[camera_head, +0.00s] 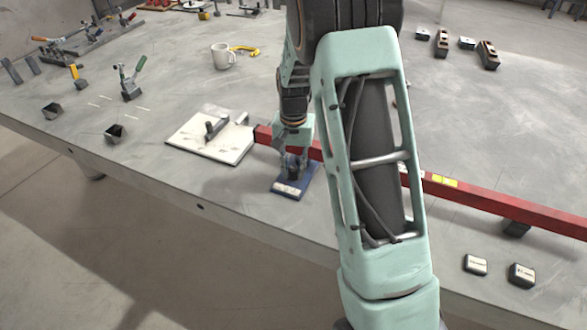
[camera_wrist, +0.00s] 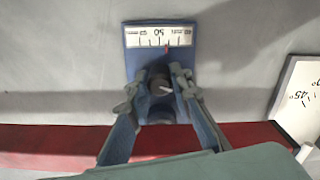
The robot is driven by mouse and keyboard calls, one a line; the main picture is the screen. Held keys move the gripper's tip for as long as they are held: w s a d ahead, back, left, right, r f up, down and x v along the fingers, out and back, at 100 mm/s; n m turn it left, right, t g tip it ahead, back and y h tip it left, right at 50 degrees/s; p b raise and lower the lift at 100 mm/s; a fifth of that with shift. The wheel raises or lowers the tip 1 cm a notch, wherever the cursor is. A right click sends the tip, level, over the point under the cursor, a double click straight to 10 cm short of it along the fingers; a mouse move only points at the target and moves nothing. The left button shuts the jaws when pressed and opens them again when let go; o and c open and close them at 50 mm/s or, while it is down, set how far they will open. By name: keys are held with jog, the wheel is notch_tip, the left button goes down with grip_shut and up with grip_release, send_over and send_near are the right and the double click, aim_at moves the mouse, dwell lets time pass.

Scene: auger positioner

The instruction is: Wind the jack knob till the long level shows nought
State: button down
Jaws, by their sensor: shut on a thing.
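The blue jack (camera_head: 297,190) stands on the table under the left part of the long red level (camera_head: 500,207). In the wrist view the jack's dark knob (camera_wrist: 158,77) is between the fingers of my gripper (camera_wrist: 158,88), which is shut on it. A white mark shows on the knob. The jack's white scale (camera_wrist: 160,37) has upside-down numerals and a red pointer just right of the middle one. The level's yellow vial (camera_head: 443,181) is too small to read. My arm hides part of the level in the head view.
A white board (camera_head: 212,140) lies left of the jack; it also shows in the wrist view (camera_wrist: 300,95). A dark support (camera_head: 516,228) is under the level's right part. Two small blocks (camera_head: 475,265) (camera_head: 522,275) lie near the front edge. A mug (camera_head: 223,56) stands farther back.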

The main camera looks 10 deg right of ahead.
aim_at(294, 168)
jog(key=m, duration=0.4)
jog(key=shift+r+m+p, duration=0.1)
jog(key=shift+m+p, duration=0.2)
jog(key=shift+p, duration=0.1)
jog(key=shift+m+p, duration=0.5)
jog(key=shift+m, duration=1.5)
jog(key=c, duration=1.7)
grip_release()
jog(key=shift+c, duration=0.2)
notch_tip(294, 168, up, 12)
